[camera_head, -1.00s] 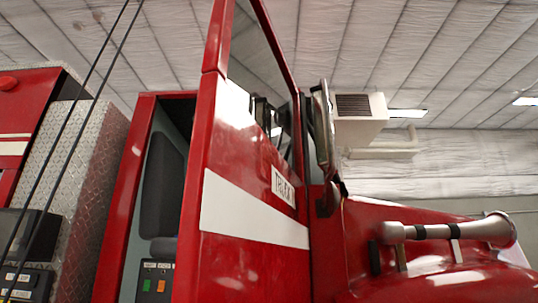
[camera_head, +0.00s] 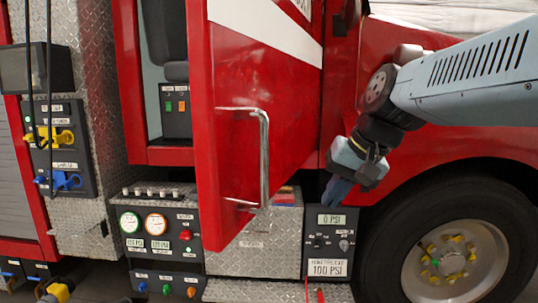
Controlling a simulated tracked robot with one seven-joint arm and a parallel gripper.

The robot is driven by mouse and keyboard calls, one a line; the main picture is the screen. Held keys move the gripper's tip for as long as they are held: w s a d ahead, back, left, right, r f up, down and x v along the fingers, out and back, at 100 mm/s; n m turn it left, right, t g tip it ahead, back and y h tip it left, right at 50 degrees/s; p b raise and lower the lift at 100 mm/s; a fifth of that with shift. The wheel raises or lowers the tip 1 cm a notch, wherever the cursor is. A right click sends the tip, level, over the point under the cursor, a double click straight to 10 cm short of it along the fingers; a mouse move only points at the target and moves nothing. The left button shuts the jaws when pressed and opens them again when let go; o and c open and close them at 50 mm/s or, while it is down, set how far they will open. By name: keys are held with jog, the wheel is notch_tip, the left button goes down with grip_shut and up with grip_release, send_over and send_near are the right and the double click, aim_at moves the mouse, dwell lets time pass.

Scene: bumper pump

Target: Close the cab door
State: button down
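The red cab door (camera_head: 240,100) with a white stripe stands open, swung out toward me. Its free edge is on the left, and its hinge side is at the right by the truck body. A silver vertical grab handle (camera_head: 264,158) is on the door's lower face. The cab opening (camera_head: 150,100) shows to the left, with a dark seat (camera_head: 172,40) inside. My gripper (camera_head: 337,193) hangs from my arm at the right, pointing down in front of the truck body. It is right of the handle and appears apart from the door. Its fingers are small and dark, so their opening is unclear.
A pump panel with gauges (camera_head: 143,223) sits low left, below the cab. A panel with a display (camera_head: 330,240) is below my gripper. The front wheel (camera_head: 450,255) and red fender are at the right. Black cables (camera_head: 48,80) hang at the left.

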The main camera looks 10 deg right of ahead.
jog(key=w+r+m+y, duration=0.3)
jog(key=w+r+y, duration=0.3)
jog(key=r, duration=0.4)
jog(key=w+a+f+h, duration=0.1)
jog(key=w+a+f, duration=0.6)
jog(key=a, duration=0.1)
jog(key=shift+a+t, duration=0.3)
